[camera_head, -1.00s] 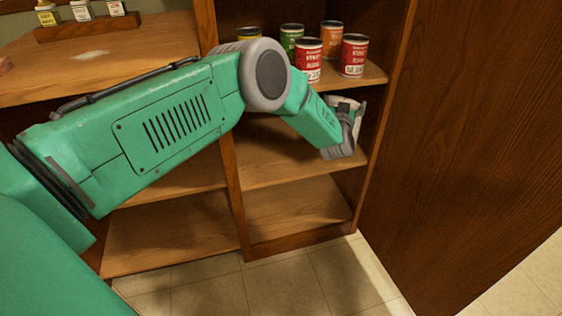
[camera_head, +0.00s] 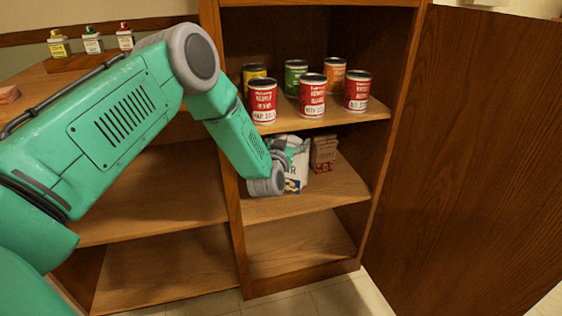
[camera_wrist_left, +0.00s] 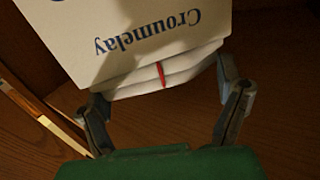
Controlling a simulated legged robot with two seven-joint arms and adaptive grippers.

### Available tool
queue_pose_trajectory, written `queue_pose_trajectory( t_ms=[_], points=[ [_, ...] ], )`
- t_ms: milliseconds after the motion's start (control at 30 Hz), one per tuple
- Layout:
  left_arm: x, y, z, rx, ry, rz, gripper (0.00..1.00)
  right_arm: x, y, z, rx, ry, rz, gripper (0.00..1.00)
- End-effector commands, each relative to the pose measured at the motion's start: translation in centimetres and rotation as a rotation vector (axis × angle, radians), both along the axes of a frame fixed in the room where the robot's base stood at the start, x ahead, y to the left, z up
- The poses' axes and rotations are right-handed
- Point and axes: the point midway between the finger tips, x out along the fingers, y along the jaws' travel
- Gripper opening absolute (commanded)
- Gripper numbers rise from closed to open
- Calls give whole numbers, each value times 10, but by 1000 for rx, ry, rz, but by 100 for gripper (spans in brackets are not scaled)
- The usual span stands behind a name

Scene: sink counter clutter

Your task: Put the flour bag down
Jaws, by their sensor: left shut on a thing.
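The flour bag (camera_head: 299,170) is white with dark print and stands roughly upright in the right-hand middle compartment of the shelf unit, partly hidden by my left gripper (camera_head: 287,156). My left gripper is shut on the bag. In the left wrist view, the bag (camera_wrist_left: 165,32) shows printed lettering and a folded end with a red mark, between the two fingers of the gripper (camera_wrist_left: 162,88). The bag's lower end is close to the middle shelf board (camera_head: 325,195); I cannot tell whether it touches. My right gripper is not in view.
A brown package (camera_head: 323,154) stands just right of the bag. Several cans, including a red can (camera_head: 312,96), stand on the shelf above. An open wooden door (camera_head: 470,150) bounds the right side. The middle shelf's front right and the bottom shelf (camera_head: 300,243) are clear.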

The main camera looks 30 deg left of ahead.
Motion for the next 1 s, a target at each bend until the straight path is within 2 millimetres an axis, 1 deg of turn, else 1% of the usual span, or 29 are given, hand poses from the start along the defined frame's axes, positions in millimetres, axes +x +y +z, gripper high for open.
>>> queue_pose_trajectory(
  t_ms=[33, 233, 400, 600, 767, 867, 1000],
  points=[
    [-2, 5, 4, 1, -8, 2, 34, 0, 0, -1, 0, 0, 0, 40],
    [-11, 14, 5, 3, -9, 1, 34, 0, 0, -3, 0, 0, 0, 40],
    [-10, 13, -12, 2, -6, 0, 34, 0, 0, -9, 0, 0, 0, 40],
    [-10, 14, -26, 2, -8, 0, 34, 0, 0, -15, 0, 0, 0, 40],
    [-10, 14, -31, 2, -8, 0, 34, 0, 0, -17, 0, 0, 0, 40],
    [-10, 14, -40, 1, -7, 1, 34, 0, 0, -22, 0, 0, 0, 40],
    [-10, 14, -62, 2, -7, 1, 34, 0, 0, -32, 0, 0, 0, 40]
  ],
)
